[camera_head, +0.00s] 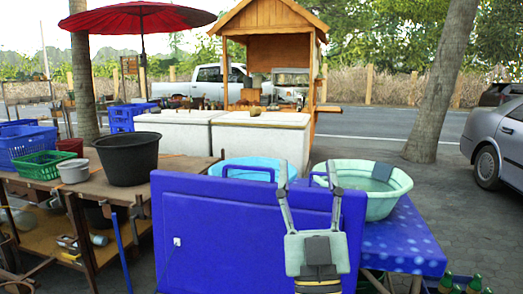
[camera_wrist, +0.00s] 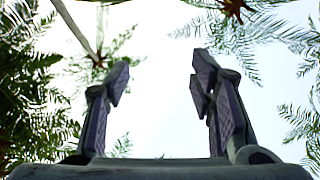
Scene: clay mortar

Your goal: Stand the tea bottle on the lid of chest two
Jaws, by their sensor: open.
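Two white chests stand side by side behind the tables, a left one (camera_head: 172,132) and a right one (camera_head: 262,141), both with flat closed lids. No label shows which is chest two. A small brownish item (camera_head: 255,111) sits on the right lid, too small to identify. Several green bottles (camera_head: 459,286) show at the lower right edge, partly cut off; I cannot tell whether one is the tea bottle. My gripper (camera_head: 307,175) points up, open and empty, in front of a blue panel. In the wrist view my gripper (camera_wrist: 161,85) has nothing between its fingers.
The large blue panel (camera_head: 215,225) fills the near middle. A wooden table (camera_head: 120,187) with basins stands left. Open paving lies right, near a car (camera_head: 500,145).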

